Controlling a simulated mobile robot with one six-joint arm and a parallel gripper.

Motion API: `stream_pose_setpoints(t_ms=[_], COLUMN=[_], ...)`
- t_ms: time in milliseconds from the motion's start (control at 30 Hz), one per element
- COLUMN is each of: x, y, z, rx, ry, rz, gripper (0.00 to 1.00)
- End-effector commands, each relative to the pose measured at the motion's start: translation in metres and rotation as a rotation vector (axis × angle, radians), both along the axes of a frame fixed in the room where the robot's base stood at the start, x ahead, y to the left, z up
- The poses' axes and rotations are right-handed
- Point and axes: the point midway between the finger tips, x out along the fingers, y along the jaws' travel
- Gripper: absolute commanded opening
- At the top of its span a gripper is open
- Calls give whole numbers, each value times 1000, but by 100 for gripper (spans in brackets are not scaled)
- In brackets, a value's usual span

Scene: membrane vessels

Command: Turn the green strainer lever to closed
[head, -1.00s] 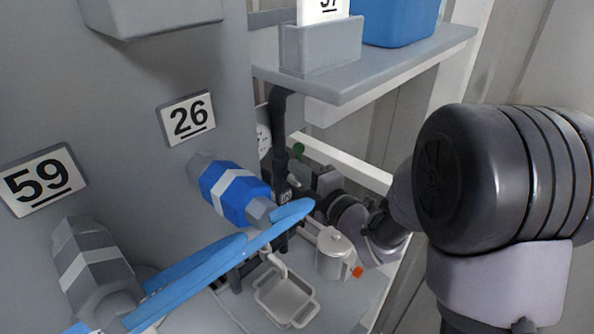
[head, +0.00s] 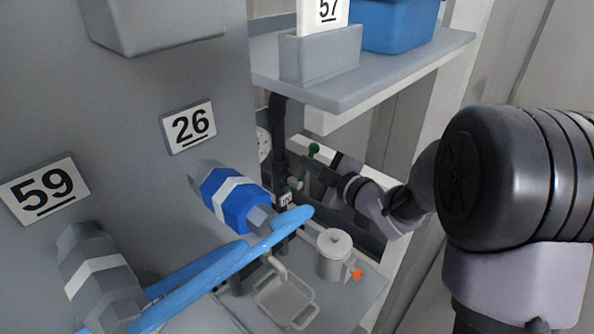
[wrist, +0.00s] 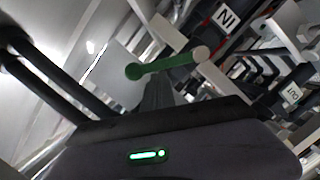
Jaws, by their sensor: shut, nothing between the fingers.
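In the wrist view the lever (wrist: 165,65) is a green bar with a rounded left end and a pale right end, lying nearly level and rising slightly to the right. My gripper (wrist: 158,88) is shut and empty, its fingertips just below the lever in the wrist picture. I cannot tell whether they touch it. In the head view my gripper (head: 310,170) is beside the lever, its fingers small and partly hidden. The strainer body is not clearly visible.
A dark vertical pipe (head: 278,135) stands left of the lever. A grey shelf (head: 370,75) with a blue bin (head: 400,25) overhangs it.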

Motion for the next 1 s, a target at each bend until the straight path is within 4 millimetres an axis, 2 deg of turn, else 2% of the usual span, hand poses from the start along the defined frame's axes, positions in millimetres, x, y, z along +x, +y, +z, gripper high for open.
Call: stream_pose_setpoints(t_ms=[367, 700, 1000], x=[16, 28, 33], y=[-17, -28, -32], z=[-6, -22, -35], rx=[250, 464, 583], ry=[253, 469, 587], rz=[0, -1, 0], gripper=[0, 0, 0])
